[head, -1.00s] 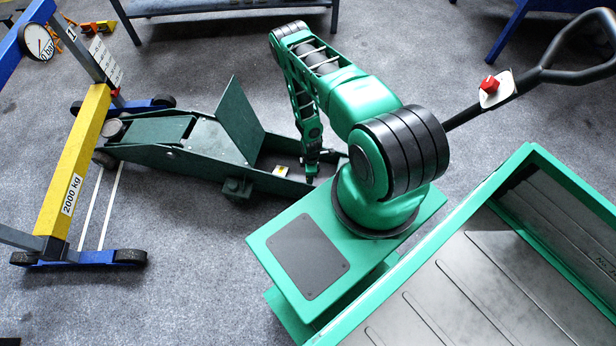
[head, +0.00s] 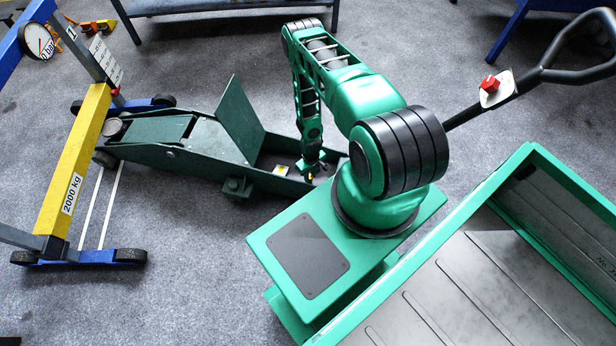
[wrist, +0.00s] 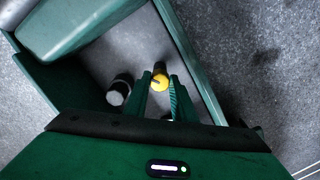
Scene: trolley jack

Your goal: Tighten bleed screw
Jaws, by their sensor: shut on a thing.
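The trolley jack (head: 165,152) is dark green and lies low on the floor, with its cover plate (head: 240,118) standing raised. The bleed screw is a small yellow round head with a dark slot (wrist: 160,81). It sits in the open rear well of the jack, and a speck of yellow shows in the head view (head: 311,176). My gripper (wrist: 159,92) reaches down into the well with its two fingers on either side of the yellow screw, shut on it. The finger contact itself is partly hidden in both views.
A pale-topped dark cylinder (wrist: 118,91) stands close to the left finger. The well's green side wall (wrist: 192,65) runs close on the right. A yellow 2000 kg beam (head: 75,165) stands at left.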

